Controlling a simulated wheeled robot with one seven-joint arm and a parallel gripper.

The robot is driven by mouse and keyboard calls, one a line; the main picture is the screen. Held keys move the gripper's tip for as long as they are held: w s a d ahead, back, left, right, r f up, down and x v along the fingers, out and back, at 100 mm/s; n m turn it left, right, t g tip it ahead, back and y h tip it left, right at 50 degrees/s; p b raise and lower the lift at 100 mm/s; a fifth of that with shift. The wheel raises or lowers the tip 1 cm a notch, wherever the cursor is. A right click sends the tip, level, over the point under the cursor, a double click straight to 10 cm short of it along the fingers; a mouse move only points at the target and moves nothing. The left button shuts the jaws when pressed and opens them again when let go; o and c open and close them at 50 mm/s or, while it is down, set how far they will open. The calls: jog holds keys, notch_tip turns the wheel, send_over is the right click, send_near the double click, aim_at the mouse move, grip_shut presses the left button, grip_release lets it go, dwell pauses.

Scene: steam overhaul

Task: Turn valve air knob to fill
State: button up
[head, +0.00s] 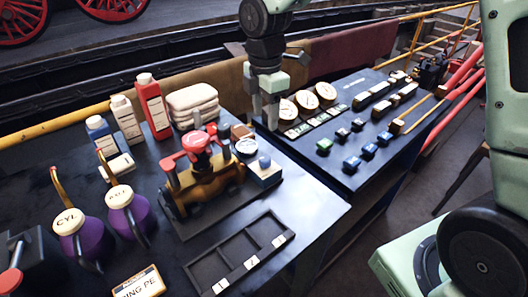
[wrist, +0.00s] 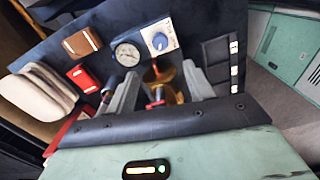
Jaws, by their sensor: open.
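The air knob (head: 264,160) is a small blue knob on a pale block beside the brass valve (head: 205,187) with red handles. In the wrist view the knob (wrist: 159,41) sits on a white plate with small markings, just beyond the fingertips; its exact setting is too small to read. My gripper (head: 265,112) points down above the table, behind the knob in the head view and apart from it. In the wrist view its two grey fingers (wrist: 161,75) are spread and empty, with part of the brass valve (wrist: 166,78) showing between them.
A round gauge (wrist: 127,54) is next to the knob. A three-slot tray (head: 240,258) lies at the front. Purple oil cans (head: 77,235), bottles (head: 153,105) and folded cloths (head: 192,104) stand left and behind. A second table (head: 335,165) holds dials and small parts.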

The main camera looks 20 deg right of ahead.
aim_at(265, 158)
notch_tip(265, 158, down, 14)
jog(key=shift+r+p, duration=0.25)
jog(key=shift+p, duration=0.35)
jog(key=c, duration=1)
